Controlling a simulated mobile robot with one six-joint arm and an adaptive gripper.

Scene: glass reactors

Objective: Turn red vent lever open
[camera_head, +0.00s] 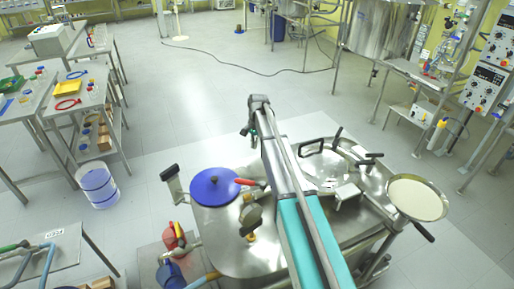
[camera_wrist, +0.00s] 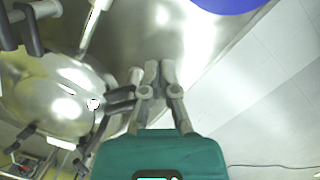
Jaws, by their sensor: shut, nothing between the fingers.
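A red lever (camera_head: 246,182) shows in the head view, at the right edge of the blue round lid (camera_head: 212,187) on the steel reactor top (camera_head: 235,258). My arm passes just right of it and may hide part of it. The red lever is not visible in the wrist view, where only an edge of the blue lid (camera_wrist: 226,4) shows at the top. My gripper (camera_wrist: 154,68) is shut and empty in the wrist view, with steel surface behind its fingertips. In the head view its end is small and dark, beyond the lid.
Right of my arm is an open steel vessel (camera_head: 325,168) with black handles, and a round pan (camera_head: 417,199) beside it. A red and blue fitting (camera_head: 173,238) stands left of the reactor. Floor (camera_head: 200,85) behind the reactor is mostly clear.

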